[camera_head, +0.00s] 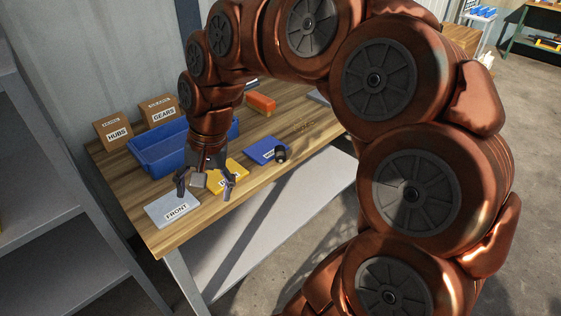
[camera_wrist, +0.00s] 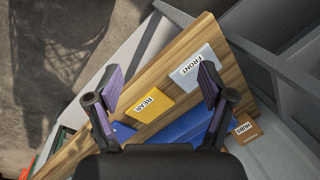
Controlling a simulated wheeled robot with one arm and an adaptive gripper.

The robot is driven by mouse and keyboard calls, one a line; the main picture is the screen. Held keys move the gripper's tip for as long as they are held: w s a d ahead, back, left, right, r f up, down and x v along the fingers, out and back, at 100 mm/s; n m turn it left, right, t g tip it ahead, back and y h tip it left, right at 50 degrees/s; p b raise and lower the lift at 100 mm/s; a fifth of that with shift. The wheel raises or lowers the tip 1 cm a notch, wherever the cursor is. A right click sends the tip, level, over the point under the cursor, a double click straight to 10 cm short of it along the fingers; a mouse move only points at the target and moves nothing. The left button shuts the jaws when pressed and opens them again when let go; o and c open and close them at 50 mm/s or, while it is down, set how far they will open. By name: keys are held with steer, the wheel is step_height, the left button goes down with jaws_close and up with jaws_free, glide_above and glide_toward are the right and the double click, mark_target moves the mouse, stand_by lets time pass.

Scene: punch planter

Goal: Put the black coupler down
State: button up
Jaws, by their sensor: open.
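The black coupler (camera_head: 280,153) is a small dark cylinder at the right edge of the blue mat (camera_head: 262,149), near the front edge of the wooden table. I cannot tell whether it rests fully on the mat. My gripper (camera_head: 204,187) is open above the table, left of the coupler and apart from it, over the area of the grey FRONT mat (camera_head: 172,209) and the yellow mat (camera_head: 235,170). In the wrist view my gripper (camera_wrist: 160,84) has its fingers spread with nothing between them. The coupler does not show in that view.
A blue bin (camera_head: 160,156) stands behind my gripper. Boxes marked HUBS (camera_head: 114,131) and GEARS (camera_head: 160,109) stand at the back. An orange block (camera_head: 261,103) lies farther right. Grey shelving (camera_head: 45,215) is at the left. The yellow REAR mat (camera_wrist: 151,103) looks bare.

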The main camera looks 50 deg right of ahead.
steer(key=w+d+f+m+t+b, duration=0.1)
steer(key=w+d+m+b, duration=0.1)
steer(key=w+d+m, duration=0.35)
steer(key=m+t+h+b, duration=0.1)
steer(key=m+t+b, duration=0.25)
steer(key=m, duration=0.85)
glide_toward(281, 151)
steer(key=x, duration=0.3)
steer(key=shift+g, duration=0.25)
steer(key=b+x, duration=0.1)
steer(key=x, duration=0.6)
steer(key=shift+w+f, duration=0.15)
steer(key=shift+w, duration=0.15)
steer(key=c, duration=1.4)
